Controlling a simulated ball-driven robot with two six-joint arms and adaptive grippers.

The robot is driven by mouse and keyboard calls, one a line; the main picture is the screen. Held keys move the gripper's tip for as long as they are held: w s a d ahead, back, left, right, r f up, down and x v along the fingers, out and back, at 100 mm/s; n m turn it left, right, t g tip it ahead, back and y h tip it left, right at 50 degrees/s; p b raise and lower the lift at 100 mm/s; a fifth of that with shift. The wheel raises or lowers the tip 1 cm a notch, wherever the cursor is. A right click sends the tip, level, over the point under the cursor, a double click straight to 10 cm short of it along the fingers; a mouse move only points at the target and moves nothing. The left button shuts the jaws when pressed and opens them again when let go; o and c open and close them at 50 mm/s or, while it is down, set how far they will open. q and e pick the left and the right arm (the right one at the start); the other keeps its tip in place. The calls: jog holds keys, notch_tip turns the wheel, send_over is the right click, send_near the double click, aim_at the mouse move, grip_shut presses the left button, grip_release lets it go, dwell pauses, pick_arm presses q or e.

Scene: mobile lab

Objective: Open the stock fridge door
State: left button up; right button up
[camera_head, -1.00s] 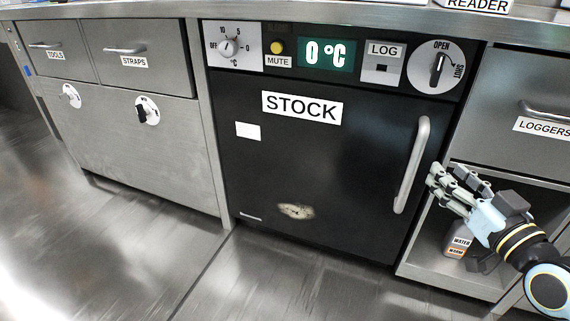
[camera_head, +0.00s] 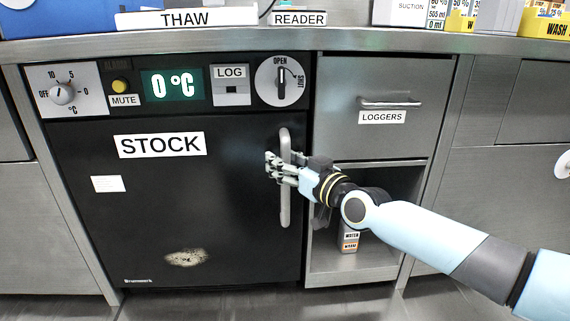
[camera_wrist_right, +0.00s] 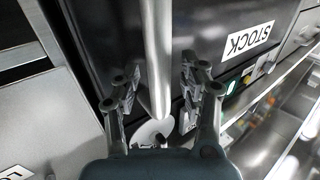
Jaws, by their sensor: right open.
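The black stock fridge door (camera_head: 215,215) is shut in the head view, with a STOCK label on its upper part. Its pale vertical handle (camera_head: 285,208) is at the door's right side. My right gripper (camera_head: 276,168) is at the handle's upper half, its fingers reaching around it from the right. In the right wrist view, the handle (camera_wrist_right: 158,40) lies between the two open fingers (camera_wrist_right: 158,80), with gaps visible on both sides. The round OPEN/SHUT knob (camera_head: 282,82) above the door points up to OPEN. My left gripper is not in view.
A LOGGERS drawer (camera_head: 380,85) is to the right of the fridge, above an open shelf (camera_head: 350,275) with a labelled bottle (camera_head: 349,241). The worktop edge (camera_head: 230,43) runs above the fridge. The floor in front of the door looks clear.

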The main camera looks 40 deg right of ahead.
jog(key=c, duration=0.9)
grip_shut()
jog(key=shift+a+f, duration=0.1)
